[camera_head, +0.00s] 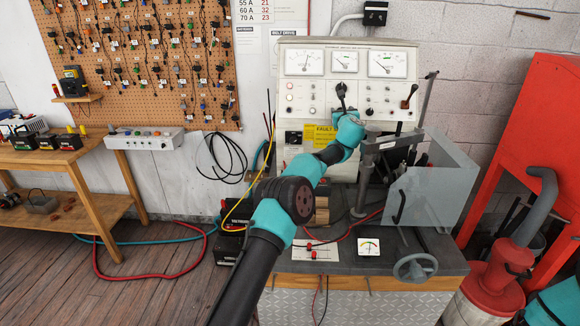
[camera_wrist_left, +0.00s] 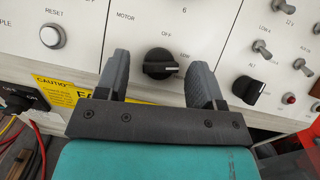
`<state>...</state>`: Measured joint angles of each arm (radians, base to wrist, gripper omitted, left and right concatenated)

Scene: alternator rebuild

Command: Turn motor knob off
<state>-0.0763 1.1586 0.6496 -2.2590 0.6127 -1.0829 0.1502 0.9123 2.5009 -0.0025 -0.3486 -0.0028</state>
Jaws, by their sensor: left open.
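The motor knob (camera_wrist_left: 162,64) is a black rotary knob on a pale panel, under the word MOTOR, with OFF above it and LOW to its upper right. Its grip bar looks roughly level across the picture; its exact setting is hard to read. My left gripper (camera_wrist_left: 161,58) is open, with one grey finger on each side of the knob and visible gaps between. Whether the fingertips reach the panel is unclear. In the head view, my left gripper (camera_head: 342,98) is at the front of the test bench panel (camera_head: 310,105) and hides the knob. My right gripper is out of view.
A reset button (camera_wrist_left: 52,37) lies left of the knob; toggle switches (camera_wrist_left: 262,48) and another black knob (camera_wrist_left: 248,90) lie right. A clear shield (camera_head: 435,195) stands right of my left arm. A red machine (camera_head: 525,130) is at the far right.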

